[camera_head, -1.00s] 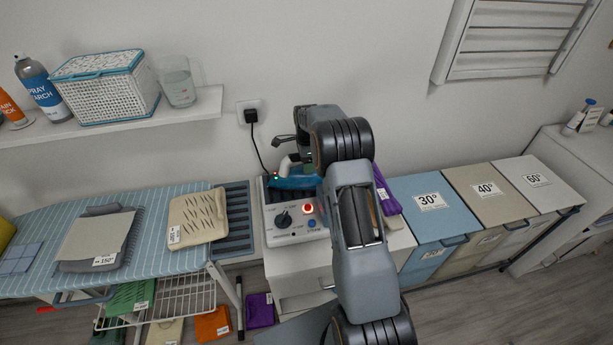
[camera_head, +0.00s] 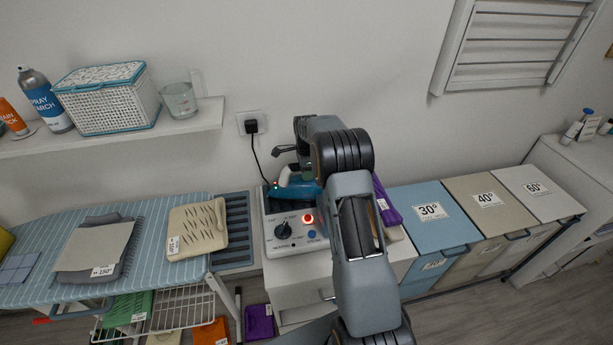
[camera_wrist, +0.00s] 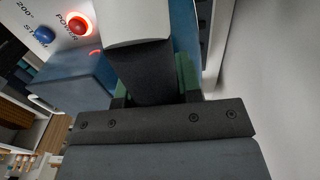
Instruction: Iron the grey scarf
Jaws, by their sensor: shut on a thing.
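A folded grey cloth (camera_head: 95,245), apparently the grey scarf, lies on a darker grey layer at the left of the striped blue ironing board (camera_head: 35,292). Its tag reads 150°. The blue iron (camera_head: 297,190), with a white handle part, is on the station behind the control panel (camera_head: 296,237); whether it touches the station cannot be told. My gripper (camera_wrist: 150,85) is shut on the iron's handle in the wrist view. In the head view my arm hides much of the gripper. The red power button (camera_head: 308,218) is lit, and a small green light shows by the iron.
A beige patterned cloth (camera_head: 197,229) lies at the board's right end, beside a dark slatted rack (camera_head: 237,230). A purple cloth (camera_head: 386,203) is right of my arm. A cord runs from the iron to the wall socket (camera_head: 251,123). Lidded bins (camera_head: 430,228) stand to the right.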

